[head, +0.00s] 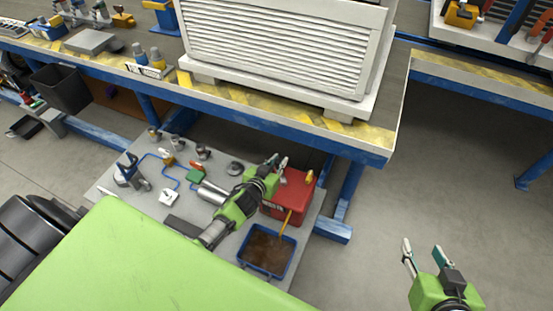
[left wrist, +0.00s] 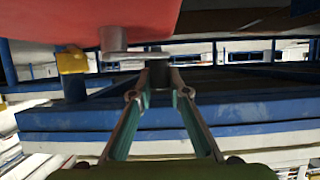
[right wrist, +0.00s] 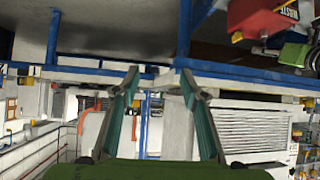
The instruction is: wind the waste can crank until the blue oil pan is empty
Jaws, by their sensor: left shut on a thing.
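The red waste can (head: 291,190) stands on the grey lower board under the bench; its side also fills the top of the left wrist view (left wrist: 60,22). The blue oil pan (head: 292,254) sits in front of it with brown oil (head: 265,250) inside. A yellow tube (head: 285,224) runs from the can down to the pan. My left gripper (head: 280,163) is beside the can, shut on the crank (left wrist: 126,55), whose grey arm shows below the red can in the left wrist view. My right gripper (head: 422,249) is open and empty over the floor.
The bench (head: 360,155) with blue frame and a large white louvred unit (head: 280,40) stands above the board. Small fittings and blue lines (head: 170,175) lie left on the board. Floor (head: 440,180) at the right is clear.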

